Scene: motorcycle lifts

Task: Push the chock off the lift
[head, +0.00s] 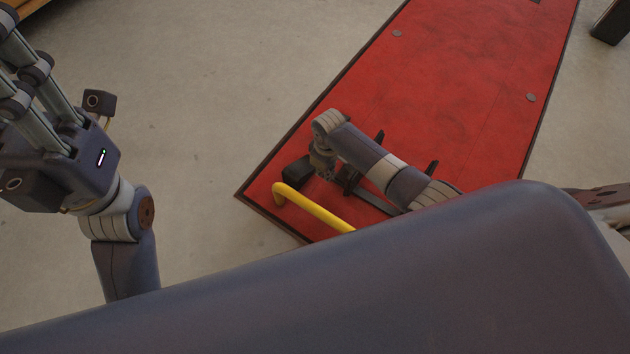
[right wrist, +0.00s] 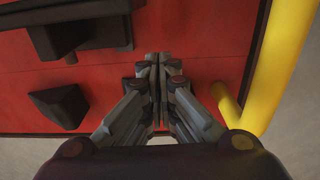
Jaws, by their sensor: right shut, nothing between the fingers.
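The chock (right wrist: 60,105) is a dark wedge on the red lift deck (head: 470,70); the right wrist view shows it to the left of my gripper, apart from it. In the head view I cannot make out the chock; my right arm covers part of the deck there. My right gripper (head: 315,168) is over the near left corner of the lift; in the right wrist view its fingers (right wrist: 158,60) are together and empty. My left gripper (head: 60,140) is raised over the floor at the left, clear of the lift; its fingers run to the picture's edge.
A yellow bar (head: 315,208) stands at the lift's near end, right of my right gripper in the right wrist view (right wrist: 280,60). A dark clamp-like fixture (right wrist: 75,35) lies on the deck beyond the chock. Bare grey floor (head: 200,80) borders the lift's left edge.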

